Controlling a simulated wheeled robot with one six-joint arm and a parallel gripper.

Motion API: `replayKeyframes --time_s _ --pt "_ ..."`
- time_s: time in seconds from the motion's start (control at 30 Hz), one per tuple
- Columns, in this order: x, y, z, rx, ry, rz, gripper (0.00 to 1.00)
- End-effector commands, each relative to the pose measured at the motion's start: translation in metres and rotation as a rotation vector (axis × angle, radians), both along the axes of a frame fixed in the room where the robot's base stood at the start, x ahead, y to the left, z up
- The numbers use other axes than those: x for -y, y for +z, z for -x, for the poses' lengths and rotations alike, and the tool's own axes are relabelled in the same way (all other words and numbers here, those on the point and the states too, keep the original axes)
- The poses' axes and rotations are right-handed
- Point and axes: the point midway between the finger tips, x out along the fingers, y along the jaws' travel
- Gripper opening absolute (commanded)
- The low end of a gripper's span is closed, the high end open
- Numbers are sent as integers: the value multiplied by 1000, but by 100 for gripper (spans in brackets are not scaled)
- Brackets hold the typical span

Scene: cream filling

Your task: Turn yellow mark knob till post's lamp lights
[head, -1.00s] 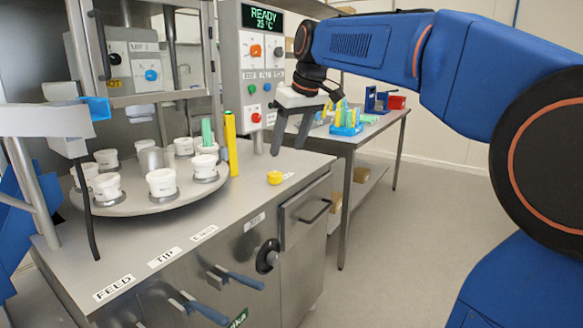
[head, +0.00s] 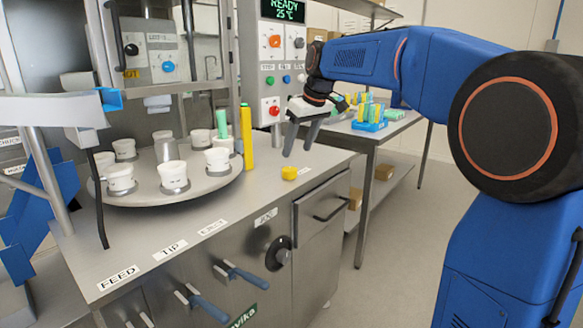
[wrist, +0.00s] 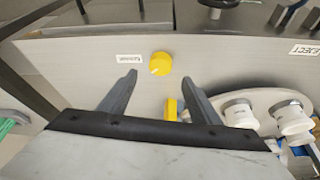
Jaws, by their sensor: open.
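The yellow knob (head: 289,173) sits on the steel counter near its right end. In the wrist view the knob (wrist: 161,63) is round and shows a pale mark pointing to the lower left. The slim yellow post (head: 246,137) stands upright by the turntable; part of it shows in the wrist view (wrist: 171,110). I cannot make out whether its lamp is lit. My gripper (head: 297,152) is open and empty, pointing down above the knob. In the wrist view, the knob lies just beyond and between the fingertips (wrist: 160,82), apart from them.
A turntable (head: 150,199) with several white cups is left of the post. The control panel (head: 270,75) reads READY 25 °C and stands behind my gripper. Valve handles (head: 244,277) stick out of the counter front. A side table (head: 393,128) holds coloured items.

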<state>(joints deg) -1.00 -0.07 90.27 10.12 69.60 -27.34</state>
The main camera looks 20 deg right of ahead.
Motion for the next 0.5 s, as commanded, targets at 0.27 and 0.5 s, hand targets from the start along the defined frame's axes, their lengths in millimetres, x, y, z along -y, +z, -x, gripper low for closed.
replayKeyframes --time_s 0.27,0.5 --pt "-8 -46 -16 -2 0 0 57" --pt "-13 -71 -26 -1 0 0 57"
